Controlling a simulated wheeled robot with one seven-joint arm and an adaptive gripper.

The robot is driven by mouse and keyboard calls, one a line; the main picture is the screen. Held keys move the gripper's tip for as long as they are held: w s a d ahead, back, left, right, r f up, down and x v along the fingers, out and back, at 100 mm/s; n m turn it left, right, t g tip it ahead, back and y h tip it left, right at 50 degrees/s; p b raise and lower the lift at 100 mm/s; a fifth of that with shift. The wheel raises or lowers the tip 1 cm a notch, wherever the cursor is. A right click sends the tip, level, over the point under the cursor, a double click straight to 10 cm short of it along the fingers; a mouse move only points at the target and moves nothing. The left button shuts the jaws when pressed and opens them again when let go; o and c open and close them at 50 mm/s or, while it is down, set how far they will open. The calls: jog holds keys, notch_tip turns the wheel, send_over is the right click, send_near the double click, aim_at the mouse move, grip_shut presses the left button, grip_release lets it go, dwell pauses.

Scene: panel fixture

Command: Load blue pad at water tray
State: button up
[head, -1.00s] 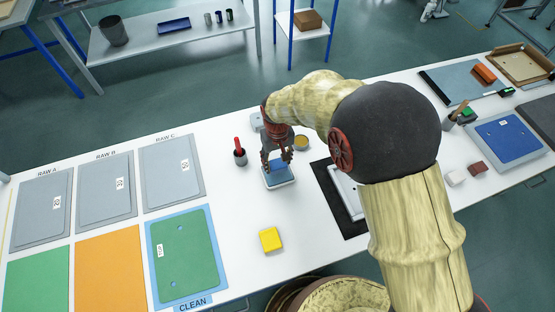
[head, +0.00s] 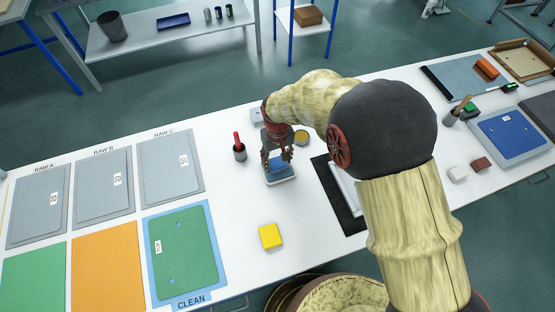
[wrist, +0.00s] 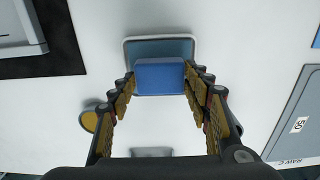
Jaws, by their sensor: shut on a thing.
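The blue pad (wrist: 160,78) is a small rounded block held between the fingertips of my gripper (wrist: 160,84). In the head view the blue pad (head: 278,167) shows below my gripper (head: 277,160), over the water tray (head: 283,182). The water tray is a shallow pale-rimmed tray with a grey-blue inside; in the wrist view its rim (wrist: 127,42) shows behind the pad. The pad overlaps the tray's near part in that view and hides some of it. I cannot tell whether the pad's underside touches the tray.
A yellow block (head: 270,236) lies in front of the tray. A dark cup with a red-handled tool (head: 239,151) stands to the left, and a round yellow-topped container (head: 301,138) close behind right. A dark-framed plate (head: 330,190) lies right. Labelled panels fill the left table.

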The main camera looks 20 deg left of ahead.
aim_at(277, 162)
jog(key=shift+f, duration=0.55)
dwell(1.5)
jog(key=shift+r+p, duration=2.2)
jog(key=shift+r, duration=1.4)
jog(key=shift+f, duration=0.1)
